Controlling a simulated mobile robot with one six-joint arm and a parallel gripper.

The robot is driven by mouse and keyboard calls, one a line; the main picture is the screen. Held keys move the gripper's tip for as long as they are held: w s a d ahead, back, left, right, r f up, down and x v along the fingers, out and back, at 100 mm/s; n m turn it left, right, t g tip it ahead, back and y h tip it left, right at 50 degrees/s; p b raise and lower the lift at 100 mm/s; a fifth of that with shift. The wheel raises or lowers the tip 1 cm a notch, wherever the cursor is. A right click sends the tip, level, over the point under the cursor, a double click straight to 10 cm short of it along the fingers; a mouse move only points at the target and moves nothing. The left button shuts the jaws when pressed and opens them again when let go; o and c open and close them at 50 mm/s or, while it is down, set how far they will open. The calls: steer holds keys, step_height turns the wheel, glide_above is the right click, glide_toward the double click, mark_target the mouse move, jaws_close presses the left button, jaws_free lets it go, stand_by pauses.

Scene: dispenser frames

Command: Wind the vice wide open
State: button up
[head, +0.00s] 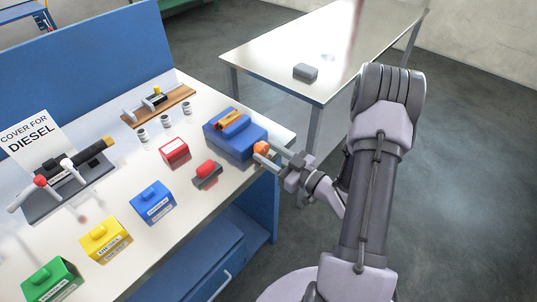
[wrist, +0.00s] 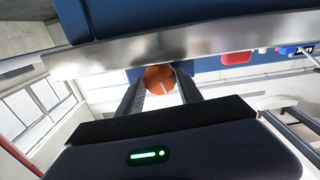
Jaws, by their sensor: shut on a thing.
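The blue vice (head: 232,141) stands at the right corner of the workbench. A brown-orange piece (head: 229,118) shows at its top between blue parts; I cannot tell how wide its jaws stand. An orange ball knob (head: 261,147) sticks out at the vice's right side, past the bench edge. My gripper (head: 269,152) is shut on this knob, reaching in from the right. In the wrist view the knob (wrist: 159,79) sits between my two fingers, below the shiny bench edge. The vice's screw and crank are mostly hidden.
The workbench (head: 190,226) carries red, blue, yellow and green lidded boxes, a small grey block with a red top (head: 207,174), several small jars and a lever unit (head: 65,180). A separate table (head: 285,52) with a grey block (head: 305,72) stands behind. Floor to the right is clear.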

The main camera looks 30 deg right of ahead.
steer(key=n+b, duration=0.1)
steer(key=n, duration=0.1)
steer(key=shift+f+n+b, duration=0.2)
steer(key=shift+n+b, duration=0.15)
steer(key=shift+n, duration=0.05)
steer(key=shift+r, duration=0.2)
steer(key=o, duration=1.4)
steer(key=shift+c, duration=0.2)
steer(key=p+v, duration=0.4)
steer(key=v, duration=1.3)
steer(key=shift+s+p, duration=0.2)
steer(key=shift+p, duration=0.15)
